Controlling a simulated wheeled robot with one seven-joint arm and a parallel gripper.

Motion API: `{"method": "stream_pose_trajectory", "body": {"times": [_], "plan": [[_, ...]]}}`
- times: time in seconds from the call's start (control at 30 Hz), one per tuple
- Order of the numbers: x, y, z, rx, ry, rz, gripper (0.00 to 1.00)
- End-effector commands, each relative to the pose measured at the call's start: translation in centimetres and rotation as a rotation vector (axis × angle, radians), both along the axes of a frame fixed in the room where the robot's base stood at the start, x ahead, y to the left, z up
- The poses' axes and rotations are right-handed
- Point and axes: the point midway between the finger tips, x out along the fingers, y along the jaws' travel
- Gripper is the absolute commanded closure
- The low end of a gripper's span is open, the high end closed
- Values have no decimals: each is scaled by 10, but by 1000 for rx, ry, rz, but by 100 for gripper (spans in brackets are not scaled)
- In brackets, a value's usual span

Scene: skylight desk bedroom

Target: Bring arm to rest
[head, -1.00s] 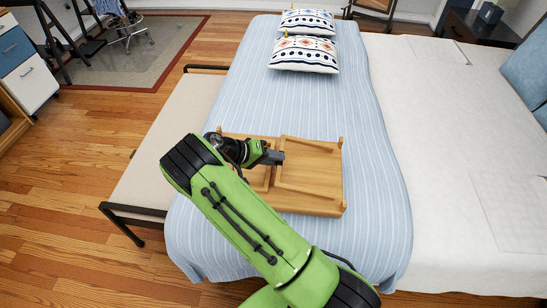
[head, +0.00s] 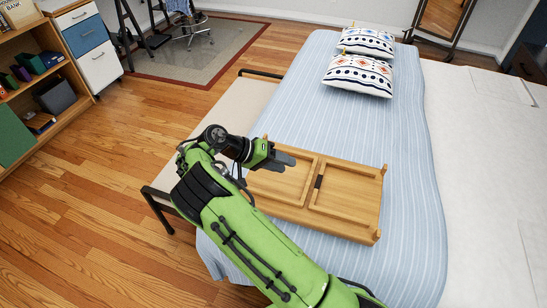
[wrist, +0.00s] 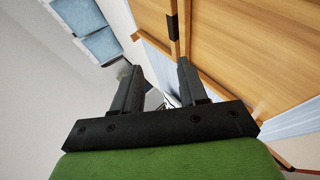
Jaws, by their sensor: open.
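My gripper (head: 285,158) is at the end of my green arm, above the left part of a wooden tray-like table (head: 346,215). The table lies on the blue striped bed (head: 290,115) with its frame side up. In the wrist view my gripper (wrist: 157,82) shows two dark fingers apart with nothing held between them. The wooden table (wrist: 245,50) fills the upper right of that view. I cannot tell how high the fingers are above the table.
Two patterned pillows (head: 357,76) lie at the bed's head. A low bench (head: 228,105) with a dark frame stands along the bed's left side. A bookshelf (head: 30,70) and a drawer unit (head: 86,46) are at the far left. The wooden floor (head: 90,180) between is clear.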

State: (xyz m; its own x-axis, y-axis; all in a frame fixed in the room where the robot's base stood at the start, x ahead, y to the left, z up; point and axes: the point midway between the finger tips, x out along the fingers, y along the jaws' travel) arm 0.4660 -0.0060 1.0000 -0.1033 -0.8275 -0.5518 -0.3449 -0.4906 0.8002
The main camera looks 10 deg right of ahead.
Motion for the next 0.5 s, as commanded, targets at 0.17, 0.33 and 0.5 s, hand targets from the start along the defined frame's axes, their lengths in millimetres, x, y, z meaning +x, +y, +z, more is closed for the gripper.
{"method": "stream_pose_trajectory", "body": {"times": [0.17, 0.33, 0.5], "plan": [[4, 25, 18, -2, 0, 3, 57], [4, 29, 20, 0, 1, 1, 57], [4, 29, 19, 0, 1, 1, 57]]}}
